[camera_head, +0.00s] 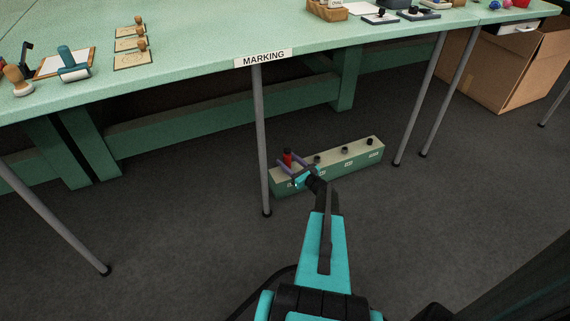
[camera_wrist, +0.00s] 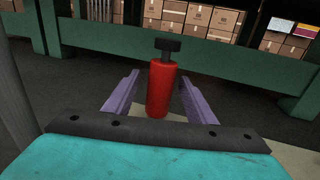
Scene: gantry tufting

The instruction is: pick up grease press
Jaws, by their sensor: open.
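A red cylinder with a black knob on top, which looks like the grease press (camera_wrist: 161,90), stands upright between my gripper's purple fingers in the wrist view. The red cylinder also shows small in the head view (camera_head: 287,158), at the left end of a low green box with a pale top (camera_head: 352,162). My gripper (camera_wrist: 152,92) is open, with one finger on each side of the cylinder and a visible gap on both sides. In the head view my gripper (camera_head: 291,164) is low at the box's left end.
A grey table leg (camera_head: 261,140) stands just left of the box, close to my gripper. A cardboard box (camera_head: 515,70) stands at the right. The floor in front is clear.

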